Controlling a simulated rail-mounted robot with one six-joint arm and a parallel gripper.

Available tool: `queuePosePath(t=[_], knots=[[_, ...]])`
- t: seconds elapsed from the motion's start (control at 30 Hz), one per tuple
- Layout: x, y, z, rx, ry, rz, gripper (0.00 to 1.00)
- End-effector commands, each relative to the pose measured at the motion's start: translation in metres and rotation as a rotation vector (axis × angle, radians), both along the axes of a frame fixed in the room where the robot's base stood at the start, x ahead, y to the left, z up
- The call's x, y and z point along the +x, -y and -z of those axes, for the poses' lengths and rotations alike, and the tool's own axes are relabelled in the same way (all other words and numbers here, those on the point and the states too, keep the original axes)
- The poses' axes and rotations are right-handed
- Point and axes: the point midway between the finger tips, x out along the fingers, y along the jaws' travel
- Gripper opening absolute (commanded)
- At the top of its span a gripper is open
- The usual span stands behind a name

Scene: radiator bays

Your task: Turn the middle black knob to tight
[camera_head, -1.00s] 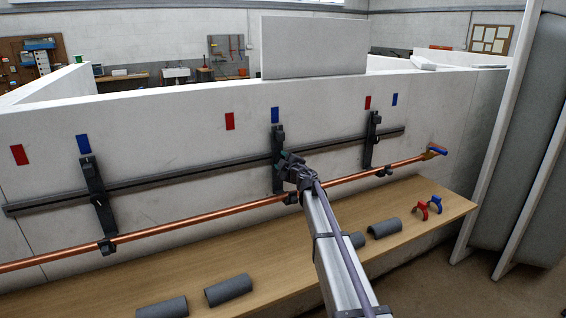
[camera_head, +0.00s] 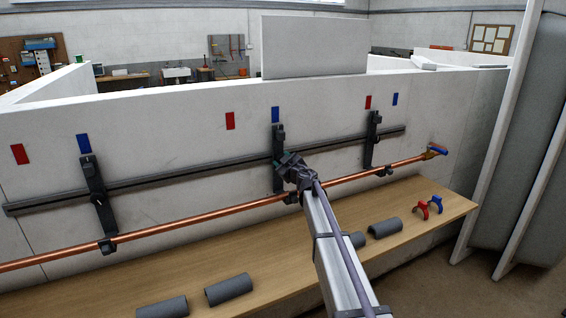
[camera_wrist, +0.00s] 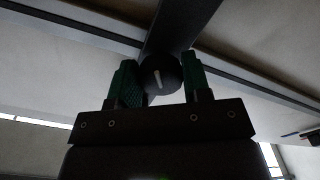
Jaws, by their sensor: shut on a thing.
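The middle black knob (camera_wrist: 161,74) is round, with a short pale line on its face that stands almost upright in the wrist view, tilted slightly. My gripper (camera_head: 284,160) is at the middle bracket (camera_head: 278,138) on the wall, and hides the knob in the head view. In the wrist view its two green fingers stand on either side of the knob, shut on it. The left finger (camera_wrist: 123,84) and the right finger (camera_wrist: 194,78) both show.
A grey rail (camera_head: 180,176) runs along the white wall, with a left bracket (camera_head: 97,195) and a right bracket (camera_head: 371,140). A copper pipe (camera_head: 180,222) runs below. A wooden shelf (camera_head: 285,255) holds grey half-shells and red and blue clips.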

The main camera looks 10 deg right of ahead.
Motion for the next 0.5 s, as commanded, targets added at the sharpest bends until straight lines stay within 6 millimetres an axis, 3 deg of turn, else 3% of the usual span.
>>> queuePosePath(t=[0.2, 0.23, 0.5], knots=[[-0.0002, 0.0003, 0.0001, -0.001, 0.0, 0.0, 0.21], [-0.0002, 0.0003, 0.0001, -0.001, 0.0, 0.0, 0.45], [-0.0001, 0.0002, 0.0, -0.001, 0.0, 0.0, 0.69]])
